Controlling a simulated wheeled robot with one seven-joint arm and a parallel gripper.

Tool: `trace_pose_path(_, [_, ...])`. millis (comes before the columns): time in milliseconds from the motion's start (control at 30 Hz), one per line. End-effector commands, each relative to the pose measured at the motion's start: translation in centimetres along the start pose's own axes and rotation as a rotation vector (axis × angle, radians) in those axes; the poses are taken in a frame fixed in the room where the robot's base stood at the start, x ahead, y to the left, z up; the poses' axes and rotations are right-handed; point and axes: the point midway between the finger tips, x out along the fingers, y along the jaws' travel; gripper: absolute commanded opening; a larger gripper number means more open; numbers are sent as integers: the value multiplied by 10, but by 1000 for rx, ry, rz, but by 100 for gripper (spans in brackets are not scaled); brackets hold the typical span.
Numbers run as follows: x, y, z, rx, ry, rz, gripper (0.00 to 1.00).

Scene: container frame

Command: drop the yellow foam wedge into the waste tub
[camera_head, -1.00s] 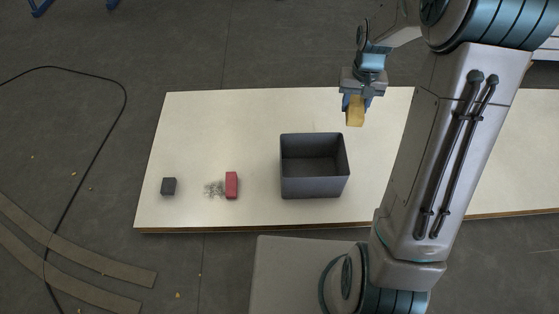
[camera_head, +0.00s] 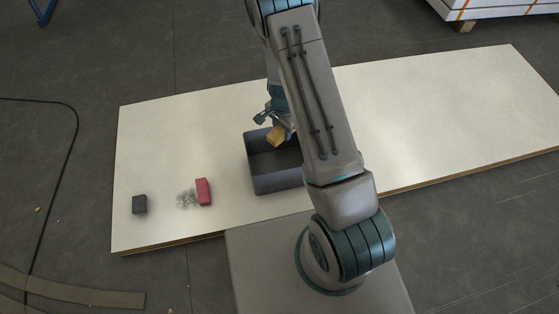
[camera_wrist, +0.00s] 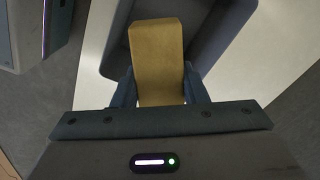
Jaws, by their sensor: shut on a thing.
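The yellow foam wedge (camera_head: 276,136) is held in my gripper (camera_head: 270,122), above the back part of the waste tub. In the wrist view the wedge (camera_wrist: 157,55) sits between the two dark fingers of my gripper (camera_wrist: 160,85). The waste tub (camera_head: 262,184) is a dark grey open box on the table. Its wall also shows in the wrist view (camera_wrist: 222,40) behind the wedge. My arm covers the right side of the tub in the head view. The visible part of the tub's inside looks empty.
The pale table (camera_head: 420,120) is mostly clear. Left of the tub lie a red block (camera_head: 203,191), a small heap of grey scraps (camera_head: 187,198) and a dark block (camera_head: 139,204). A white stack (camera_head: 490,8) stands on the floor at the back right.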

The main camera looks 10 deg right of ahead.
Motion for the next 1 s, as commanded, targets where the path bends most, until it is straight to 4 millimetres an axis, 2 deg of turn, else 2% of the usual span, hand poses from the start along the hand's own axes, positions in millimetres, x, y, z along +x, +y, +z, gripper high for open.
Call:
trace_pose_path(267, [21,2,-2,25,-1,0,18])
trace_pose_path(600, [60,2,-2,23,-1,-1,18])
trace_pose_path(967, [63,2,-2,22,-1,-1,18])
trace_pose_path(1000, [63,2,-2,22,-1,-1,48])
